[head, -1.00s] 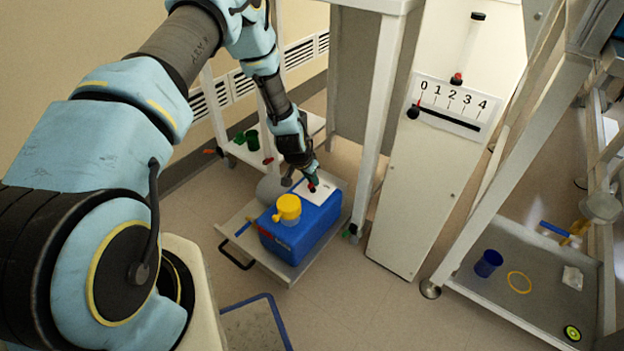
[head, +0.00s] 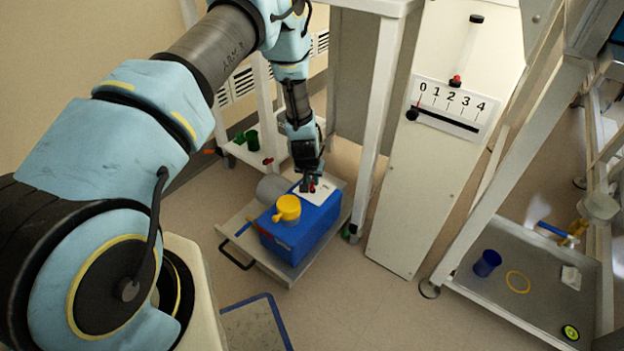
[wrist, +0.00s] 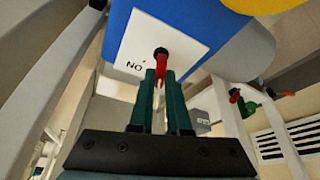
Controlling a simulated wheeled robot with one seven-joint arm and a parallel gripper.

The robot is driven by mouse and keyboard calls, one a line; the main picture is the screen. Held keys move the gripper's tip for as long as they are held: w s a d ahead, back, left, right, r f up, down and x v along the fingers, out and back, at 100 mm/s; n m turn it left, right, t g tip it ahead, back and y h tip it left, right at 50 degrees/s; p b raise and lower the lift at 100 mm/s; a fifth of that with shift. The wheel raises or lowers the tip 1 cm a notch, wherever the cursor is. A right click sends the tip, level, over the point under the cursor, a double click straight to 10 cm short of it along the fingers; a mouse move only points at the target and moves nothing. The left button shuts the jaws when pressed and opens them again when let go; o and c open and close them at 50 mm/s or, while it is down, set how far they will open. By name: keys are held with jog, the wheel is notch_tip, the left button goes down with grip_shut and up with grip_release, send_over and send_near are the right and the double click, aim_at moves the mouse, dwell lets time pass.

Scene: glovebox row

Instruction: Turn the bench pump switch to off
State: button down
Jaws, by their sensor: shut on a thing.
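The bench pump is a blue box (head: 293,238) with a yellow cap (head: 287,208), on a low grey trolley (head: 245,229). Its white switch plate (head: 323,192) lies on the top and shows large in the wrist view (wrist: 185,42). A red switch lever (wrist: 161,61) with a dark tip stands out from the plate, beside printed letters that look like "NO". My gripper (wrist: 159,77) has its green fingers shut on the red lever. In the head view my gripper (head: 308,186) reaches down to the plate from above and mostly covers the lever.
A lower shelf (head: 520,290) at right holds a blue cup (head: 487,263). Floor in front of the panel is clear.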

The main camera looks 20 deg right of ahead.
jog(key=shift+n, duration=0.6)
jog(key=shift+y, duration=0.3)
jog(key=c, duration=0.9)
grip_release()
jog(key=shift+r, duration=0.1)
jog(key=p+v, duration=0.1)
jog(key=v, duration=0.9)
jog(key=shift+s+r, duration=0.25)
jog(key=shift+a, duration=0.1)
